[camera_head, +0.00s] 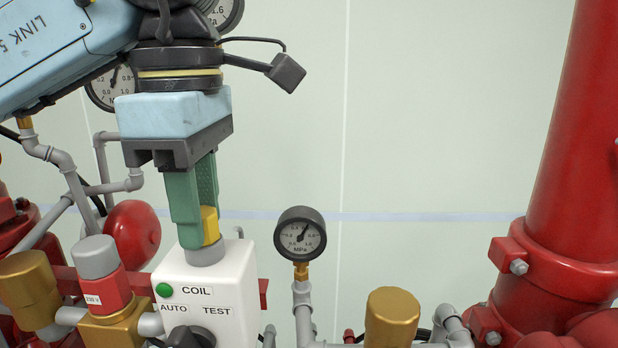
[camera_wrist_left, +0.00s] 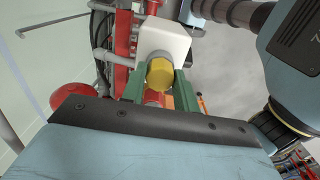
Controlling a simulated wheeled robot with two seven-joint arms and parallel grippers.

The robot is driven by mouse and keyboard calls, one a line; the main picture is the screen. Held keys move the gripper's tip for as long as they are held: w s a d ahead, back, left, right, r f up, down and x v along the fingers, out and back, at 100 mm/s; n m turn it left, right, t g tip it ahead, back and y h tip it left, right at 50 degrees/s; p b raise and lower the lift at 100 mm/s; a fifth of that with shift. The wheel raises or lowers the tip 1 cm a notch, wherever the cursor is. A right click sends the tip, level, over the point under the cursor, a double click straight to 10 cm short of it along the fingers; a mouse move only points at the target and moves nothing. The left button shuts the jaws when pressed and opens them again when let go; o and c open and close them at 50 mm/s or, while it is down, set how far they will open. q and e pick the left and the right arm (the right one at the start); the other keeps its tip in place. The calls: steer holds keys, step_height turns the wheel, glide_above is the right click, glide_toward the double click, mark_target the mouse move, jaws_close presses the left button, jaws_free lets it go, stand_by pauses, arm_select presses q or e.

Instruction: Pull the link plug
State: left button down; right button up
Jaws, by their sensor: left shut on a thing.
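The yellow link plug (camera_head: 210,226) stands upright at the grey collar (camera_head: 205,252) on top of the white coil box (camera_head: 215,282). My left gripper (camera_head: 207,225) comes down from above with its green fingers shut on the plug. The fingers hide part of the plug in the head view. In the left wrist view the yellow plug (camera_wrist_left: 161,74) sits between the two green fingers (camera_wrist_left: 160,88), against the white box (camera_wrist_left: 163,45). I cannot tell whether the plug is fully seated in the collar. My right gripper is not in view.
A black knob (camera_head: 190,337) and a green button (camera_head: 164,290) are on the box front. A pressure gauge (camera_head: 300,233) stands to its right, a red dome (camera_head: 132,234) and grey-capped valve (camera_head: 97,257) to its left. A large red pipe (camera_head: 585,140) is far right. The wall between is clear.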

arm_select(q)
steer(key=shift+r, duration=0.2)
steer(key=shift+r+p, duration=1.6)
steer(key=shift+r, duration=1.2)
